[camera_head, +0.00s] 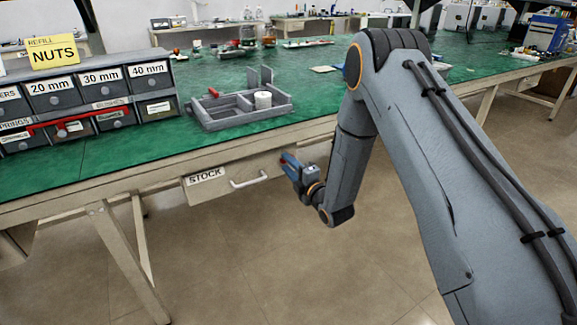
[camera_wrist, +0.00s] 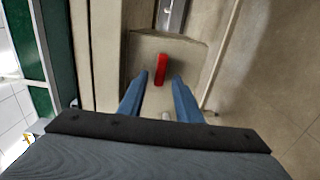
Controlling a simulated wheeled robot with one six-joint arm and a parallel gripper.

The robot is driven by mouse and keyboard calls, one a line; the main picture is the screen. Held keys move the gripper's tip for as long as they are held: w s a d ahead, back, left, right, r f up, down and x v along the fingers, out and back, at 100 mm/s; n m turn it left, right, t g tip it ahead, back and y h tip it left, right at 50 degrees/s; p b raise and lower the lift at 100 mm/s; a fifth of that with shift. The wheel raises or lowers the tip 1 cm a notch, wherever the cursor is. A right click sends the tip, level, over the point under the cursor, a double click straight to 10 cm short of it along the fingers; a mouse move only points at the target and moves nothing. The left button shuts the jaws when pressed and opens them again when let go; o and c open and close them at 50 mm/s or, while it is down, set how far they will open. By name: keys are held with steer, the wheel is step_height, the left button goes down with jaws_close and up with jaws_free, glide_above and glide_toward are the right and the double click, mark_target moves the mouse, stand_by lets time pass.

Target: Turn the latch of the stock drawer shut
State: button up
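The stock drawer (camera_head: 220,190) is under the front edge of the green bench, with a "STOCK" label and a white bar handle (camera_head: 250,179). Its front looks closed or nearly so. The red latch (camera_wrist: 161,69) shows in the wrist view as a short bar on a beige face, lying nearly along the picture's vertical. In the head view my gripper hides it. My gripper (camera_head: 287,162) is at the drawer's right end. In the wrist view its blue fingers (camera_wrist: 158,79) are apart, one on each side of the latch; I cannot tell whether they touch it.
On the bench stand a grey tray (camera_head: 245,122) with a white cylinder (camera_head: 263,100) and a labelled drawer cabinet (camera_head: 75,97) with a red bar across it. A bench leg (camera_head: 128,260) stands at the left. The floor (camera_head: 250,270) before the drawer is clear.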

steer(key=v, duration=0.7)
steer(key=shift+s+d, duration=0.25)
steer(key=shift+s, duration=0.1)
